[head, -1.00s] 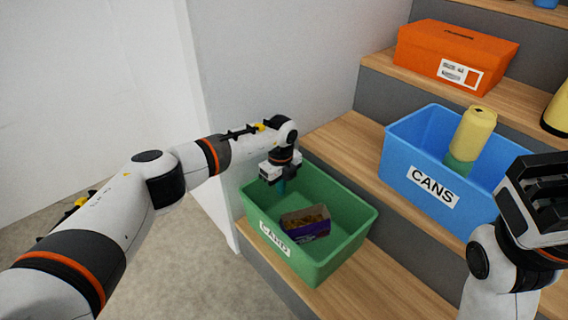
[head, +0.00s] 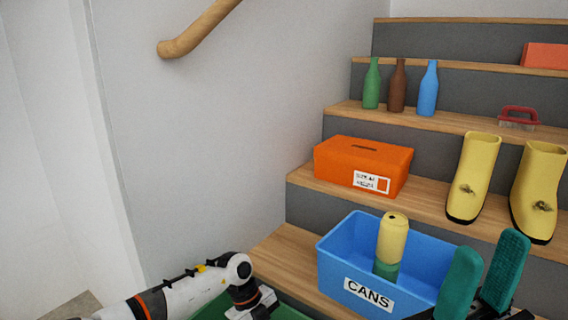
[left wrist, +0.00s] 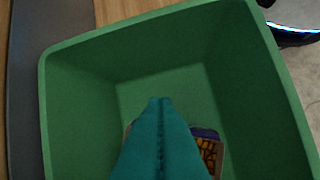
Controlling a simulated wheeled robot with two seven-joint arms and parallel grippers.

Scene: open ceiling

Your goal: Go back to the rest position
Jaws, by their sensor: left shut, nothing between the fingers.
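My left arm enters the head view at the bottom left, its wrist bent down over the green bin (head: 290,312), whose edge just shows. In the left wrist view the left gripper (left wrist: 160,102) has its teal fingers together and empty, pointing down into the green bin (left wrist: 262,75). A box (left wrist: 208,145) with a purple edge and yellow-brown print lies in that bin, partly hidden behind the fingers. My right gripper (head: 482,275) stands at the bottom right of the head view, teal fingers up and apart, nothing between them, in front of the blue bin's right end.
Above are an orange box (head: 345,160), yellow boots (head: 473,180), several bottles (head: 397,88) and a red-handled brush (head: 519,115) on the wooden steps. A handrail (head: 200,30) runs along the left wall.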

